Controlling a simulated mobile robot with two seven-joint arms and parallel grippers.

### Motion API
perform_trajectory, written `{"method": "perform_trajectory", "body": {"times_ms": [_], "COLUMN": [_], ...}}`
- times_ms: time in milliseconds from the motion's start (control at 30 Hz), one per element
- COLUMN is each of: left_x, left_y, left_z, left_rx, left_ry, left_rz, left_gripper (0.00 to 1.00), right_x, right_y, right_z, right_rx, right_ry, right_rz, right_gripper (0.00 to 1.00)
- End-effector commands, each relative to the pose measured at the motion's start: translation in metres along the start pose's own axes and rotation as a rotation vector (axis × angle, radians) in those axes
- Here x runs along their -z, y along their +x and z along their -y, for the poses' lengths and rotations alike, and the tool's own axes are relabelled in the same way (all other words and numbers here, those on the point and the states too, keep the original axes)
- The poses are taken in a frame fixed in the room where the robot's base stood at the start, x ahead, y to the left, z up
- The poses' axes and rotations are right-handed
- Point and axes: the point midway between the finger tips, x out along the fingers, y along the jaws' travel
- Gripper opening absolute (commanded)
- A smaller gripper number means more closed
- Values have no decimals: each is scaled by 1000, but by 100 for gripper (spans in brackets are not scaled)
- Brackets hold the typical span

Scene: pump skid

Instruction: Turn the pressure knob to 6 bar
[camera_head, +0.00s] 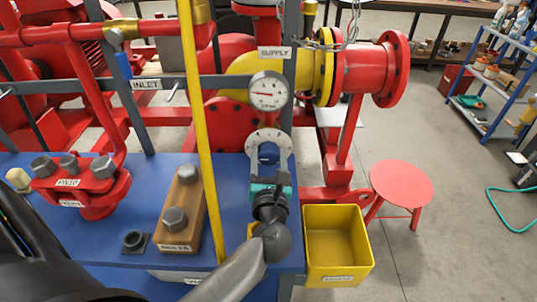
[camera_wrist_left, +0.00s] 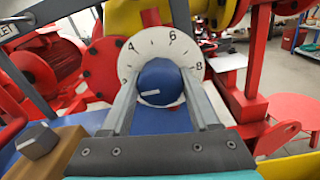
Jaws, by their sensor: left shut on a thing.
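The pressure knob is blue and round, on a white dial plate (camera_head: 283,140), and shows between my fingers in the head view (camera_head: 268,153). In the left wrist view the knob (camera_wrist_left: 160,82) sits in front of the dial (camera_wrist_left: 150,45), with 4, 6 and 8 readable. The knob's white line lies nearly level, its outer end toward the left, low side of the dial, away from the 6. My left gripper (camera_wrist_left: 162,72) is shut on the knob, one finger on each side; in the head view it reaches in from below (camera_head: 269,168). My right gripper is not in view.
A round pressure gauge (camera_head: 268,91) above the dial has its needle pointing left. A yellow pole (camera_head: 197,110) stands left of my gripper. A yellow bin (camera_head: 337,245) is at the right, with a red stool (camera_head: 401,184) beyond. A wooden block with bolts (camera_head: 180,215) stands on the blue bench.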

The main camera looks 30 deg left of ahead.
Motion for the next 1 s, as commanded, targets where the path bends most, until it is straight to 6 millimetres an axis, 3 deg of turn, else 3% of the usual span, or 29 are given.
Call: {"method": "perform_trajectory", "body": {"times_ms": [133,467,1000], "left_x": [0,-1,-4], "left_y": [0,0,0], "left_z": [0,0,0], "left_rx": [0,1,-2], "left_ry": [-1,45,470], "left_rz": [0,1,14], "left_gripper": [6,6,6], "right_x": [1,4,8], "right_y": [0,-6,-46], "right_z": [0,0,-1], "right_rx": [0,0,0], "right_ry": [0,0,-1], "right_rz": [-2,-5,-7], "right_gripper": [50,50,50]}}
